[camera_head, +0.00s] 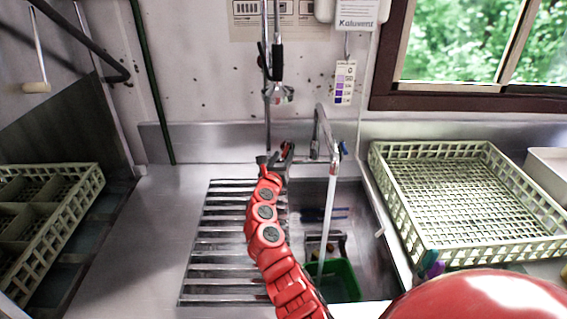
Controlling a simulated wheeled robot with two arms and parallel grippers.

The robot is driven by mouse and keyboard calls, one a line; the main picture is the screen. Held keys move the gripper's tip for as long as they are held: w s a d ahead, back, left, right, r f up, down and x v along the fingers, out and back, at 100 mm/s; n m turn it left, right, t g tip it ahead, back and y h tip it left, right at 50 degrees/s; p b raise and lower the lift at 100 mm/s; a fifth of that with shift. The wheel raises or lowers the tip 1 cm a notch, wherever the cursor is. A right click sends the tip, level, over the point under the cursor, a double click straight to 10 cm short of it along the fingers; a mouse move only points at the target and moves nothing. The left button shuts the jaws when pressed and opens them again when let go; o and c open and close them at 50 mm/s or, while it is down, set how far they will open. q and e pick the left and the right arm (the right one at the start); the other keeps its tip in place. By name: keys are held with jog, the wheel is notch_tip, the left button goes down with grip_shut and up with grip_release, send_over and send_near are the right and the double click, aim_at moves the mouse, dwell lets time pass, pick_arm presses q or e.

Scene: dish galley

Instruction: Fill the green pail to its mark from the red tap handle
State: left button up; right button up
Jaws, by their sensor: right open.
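The green pail (341,284) stands in the sink basin, partly hidden behind my red right arm. Its mark and water level cannot be made out. The metal tap (319,125) rises at the back of the sink. A pale, narrow stream (329,215), which looks like running water, drops from its spout to the pail. My right gripper (275,161) is open at the back of the sink, left of the spout. A small red part, perhaps the red tap handle (285,146), shows at its fingers; contact cannot be told. A blue handle (344,148) is right of the spout. My left gripper is out of view.
A slatted metal rack (215,240) covers the sink's left part. A pale dish crate (473,247) stands on the right counter, with coloured markers (430,265) by its near corner. Another crate (85,182) is at left. A spray hose (277,75) hangs above the tap.

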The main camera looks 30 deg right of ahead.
jog(key=shift+w+d, duration=0.45)
jog(key=shift+c, duration=0.3)
grip_shut()
dwell(1.0)
